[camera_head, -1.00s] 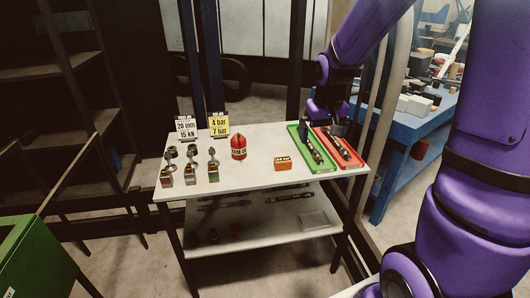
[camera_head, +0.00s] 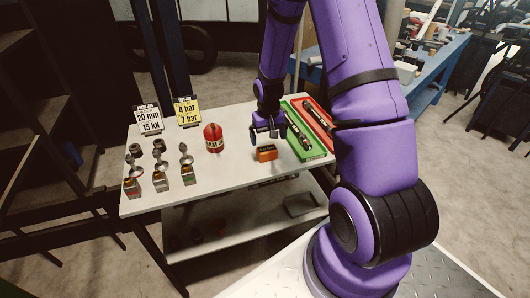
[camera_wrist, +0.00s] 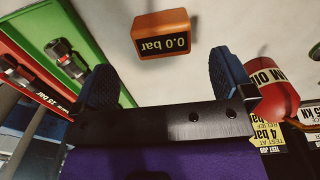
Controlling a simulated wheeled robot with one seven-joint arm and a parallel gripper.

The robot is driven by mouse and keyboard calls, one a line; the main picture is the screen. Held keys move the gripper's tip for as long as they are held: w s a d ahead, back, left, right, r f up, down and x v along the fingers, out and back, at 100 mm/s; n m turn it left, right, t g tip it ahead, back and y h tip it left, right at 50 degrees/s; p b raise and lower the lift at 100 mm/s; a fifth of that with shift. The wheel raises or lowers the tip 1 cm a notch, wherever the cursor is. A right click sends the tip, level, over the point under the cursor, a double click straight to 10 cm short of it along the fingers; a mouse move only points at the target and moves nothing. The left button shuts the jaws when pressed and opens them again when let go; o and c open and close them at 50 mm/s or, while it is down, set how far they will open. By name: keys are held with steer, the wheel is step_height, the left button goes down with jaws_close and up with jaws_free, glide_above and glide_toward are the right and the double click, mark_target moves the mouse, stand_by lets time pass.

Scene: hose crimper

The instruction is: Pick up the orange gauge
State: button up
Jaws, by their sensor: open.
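The orange gauge (camera_head: 266,153) is a small box lying on the white table, near the front edge, left of the green tray. In the wrist view the gauge (camera_wrist: 163,35) shows a label reading "0.0 bar", upside down. My gripper (camera_head: 266,133) is above and just behind the gauge in the head view. In the wrist view my gripper (camera_wrist: 165,82) has its two dark fingers wide apart, with nothing between them. The gauge lies beyond the fingertips, roughly centred between them, and apart from both.
A red can (camera_head: 214,138) stands left of the gauge; it shows close to one finger in the wrist view (camera_wrist: 270,86). A green tray (camera_head: 313,152) and red tray (camera_head: 322,119) hold dark fittings. Sign cards (camera_head: 187,112) and several metal fittings (camera_head: 160,183) stand at left.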

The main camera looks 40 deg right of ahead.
mark_target(267, 149)
steer(key=shift+w+f, duration=0.15)
steer(key=shift+f, duration=1.7)
steer(key=shift+w+f, duration=0.1)
steer(key=shift+f, duration=1.7)
steer(key=c, duration=1.1)
steer(key=shift+r, duration=0.2)
